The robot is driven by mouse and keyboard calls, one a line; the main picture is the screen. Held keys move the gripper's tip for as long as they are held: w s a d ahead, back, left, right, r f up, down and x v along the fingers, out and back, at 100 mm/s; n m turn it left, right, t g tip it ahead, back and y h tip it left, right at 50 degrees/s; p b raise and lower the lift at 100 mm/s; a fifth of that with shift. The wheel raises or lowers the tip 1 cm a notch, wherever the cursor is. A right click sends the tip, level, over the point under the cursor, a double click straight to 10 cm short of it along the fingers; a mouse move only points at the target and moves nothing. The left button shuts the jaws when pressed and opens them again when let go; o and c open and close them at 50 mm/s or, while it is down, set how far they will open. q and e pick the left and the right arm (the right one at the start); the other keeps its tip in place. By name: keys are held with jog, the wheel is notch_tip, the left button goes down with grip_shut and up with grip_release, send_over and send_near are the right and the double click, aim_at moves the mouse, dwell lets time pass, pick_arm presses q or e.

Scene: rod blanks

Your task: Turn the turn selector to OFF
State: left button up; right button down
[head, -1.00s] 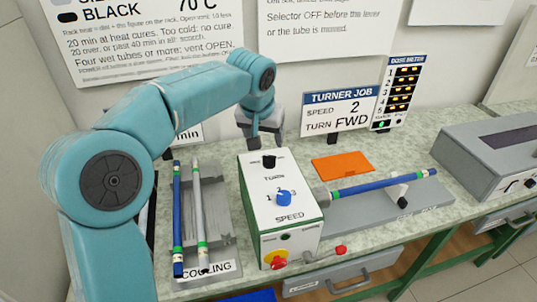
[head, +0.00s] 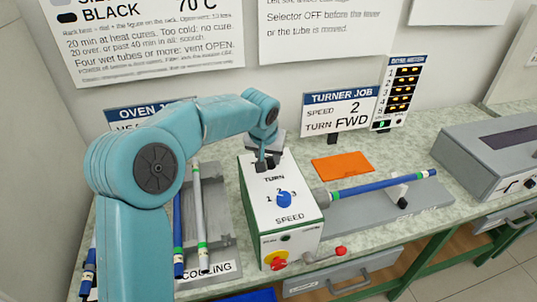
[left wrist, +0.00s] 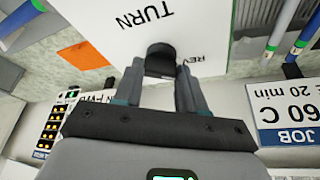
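The turner box (head: 252,213) has a white top and green side. Its black turn selector (left wrist: 160,55) shows in the left wrist view beside the words TURN and REV. In the head view the selector is mostly hidden by my left gripper (head: 267,162). The left gripper (left wrist: 161,75) is open, with one fingertip on each side of the selector; I cannot tell whether they touch it. The selector's pointer direction is hidden. The blue speed knob (head: 284,200) sits nearer the front of the box. My right gripper is not in view.
A blue tube (head: 385,184) lies held along the turner's grey bed. A red-tipped lever (head: 340,251) and a red button (head: 278,262) are at the box's front. An orange mat (head: 342,168) lies behind. The cooling rack (head: 217,215) with tubes stands left.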

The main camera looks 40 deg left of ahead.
pick_arm(q)
jog(key=shift+c, duration=0.4)
jog(key=shift+m, duration=0.4)
jog(key=shift+a+m+h+p, duration=0.15)
jog(key=shift+m+h+p, duration=0.15)
jog(key=shift+m+p, duration=0.25)
jog(key=m+h+p, duration=0.1)
jog(key=m, duration=0.2)
jog(key=shift+a+m, duration=0.1)
jog(key=shift+m, duration=0.15)
jog(key=m+h+p, duration=0.1)
jog(key=m, duration=0.2)
jog(key=shift+w+a+h, duration=0.1)
jog(key=shift+h, duration=0.2)
jog(key=shift+m+g+h+p, duration=0.4)
jog(key=shift+m+h, duration=0.1)
jog(key=shift+m, duration=1.2)
jog(key=shift+f, duration=0.1)
